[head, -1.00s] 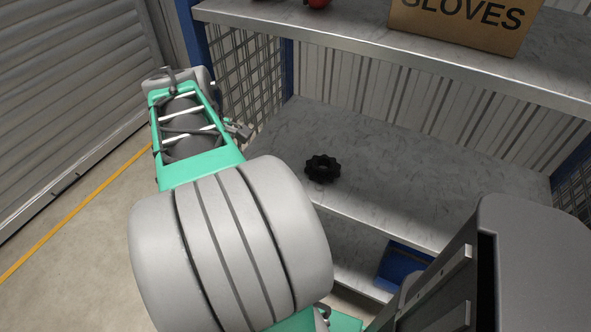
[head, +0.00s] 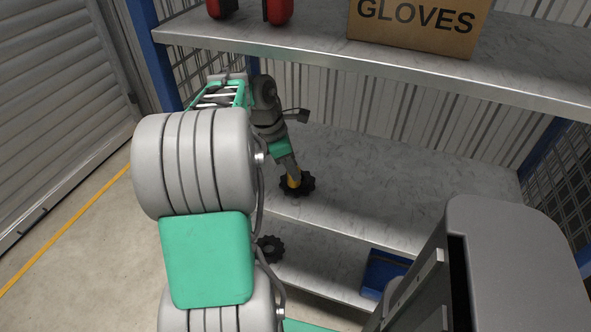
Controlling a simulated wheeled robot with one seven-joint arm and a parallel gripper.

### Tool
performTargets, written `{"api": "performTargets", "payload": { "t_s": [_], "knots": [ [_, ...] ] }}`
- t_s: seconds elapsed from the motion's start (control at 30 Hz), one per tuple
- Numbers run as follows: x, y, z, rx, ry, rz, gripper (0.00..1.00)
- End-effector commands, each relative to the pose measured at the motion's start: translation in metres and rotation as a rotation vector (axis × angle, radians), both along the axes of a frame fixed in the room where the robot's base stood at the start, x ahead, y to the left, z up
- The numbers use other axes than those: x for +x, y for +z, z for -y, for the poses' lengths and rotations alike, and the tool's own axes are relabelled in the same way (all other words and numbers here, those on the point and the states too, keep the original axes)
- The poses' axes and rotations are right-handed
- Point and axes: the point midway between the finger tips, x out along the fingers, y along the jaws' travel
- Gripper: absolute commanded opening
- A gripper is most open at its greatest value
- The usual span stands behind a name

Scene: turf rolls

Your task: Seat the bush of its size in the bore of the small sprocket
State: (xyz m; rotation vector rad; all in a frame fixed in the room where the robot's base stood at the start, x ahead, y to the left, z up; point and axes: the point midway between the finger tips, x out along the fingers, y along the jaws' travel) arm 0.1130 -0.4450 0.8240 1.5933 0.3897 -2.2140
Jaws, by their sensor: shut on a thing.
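A black toothed sprocket (head: 309,184) lies flat on the middle shelf near its front edge. A second black sprocket (head: 270,249) lies on the shelf below, partly behind my arm. I cannot tell by size which is the small one. My gripper (head: 293,176) points down over the upper sprocket and is shut on a yellow-brown bush (head: 294,182). The bush is at the sprocket's middle and hides its bore. I cannot tell whether the bush is above the bore, touching it or inside it.
The middle shelf (head: 400,185) is bare to the right of the sprocket. The upper shelf (head: 330,49) overhangs it, bearing a GLOVES box (head: 415,22) and red-and-black items (head: 278,10). A blue bin (head: 383,273) stands on the lower shelf. A mesh side panel bounds the left.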

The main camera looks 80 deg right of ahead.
Motion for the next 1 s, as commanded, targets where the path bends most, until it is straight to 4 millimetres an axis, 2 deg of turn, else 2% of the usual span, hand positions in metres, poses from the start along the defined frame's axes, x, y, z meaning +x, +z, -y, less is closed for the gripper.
{"api": "performTargets", "payload": {
  "t_s": [0.27, 0.43, 0.67, 0.7, 0.93, 1.0],
  "knots": [
    [-0.002, 0.000, 0.028, -0.001, -0.001, 0.001, 0.00],
    [-0.002, -0.036, 0.025, 0.005, 0.002, -0.001, 0.00],
    [-0.003, -0.043, 0.022, 0.016, 0.002, -0.004, 0.00],
    [-0.003, -0.043, 0.022, 0.017, 0.003, -0.004, 0.36],
    [-0.002, -0.040, 0.023, 0.011, 0.003, -0.002, 0.54],
    [-0.002, -0.039, 0.024, 0.010, 0.002, -0.002, 0.54]
  ]
}}
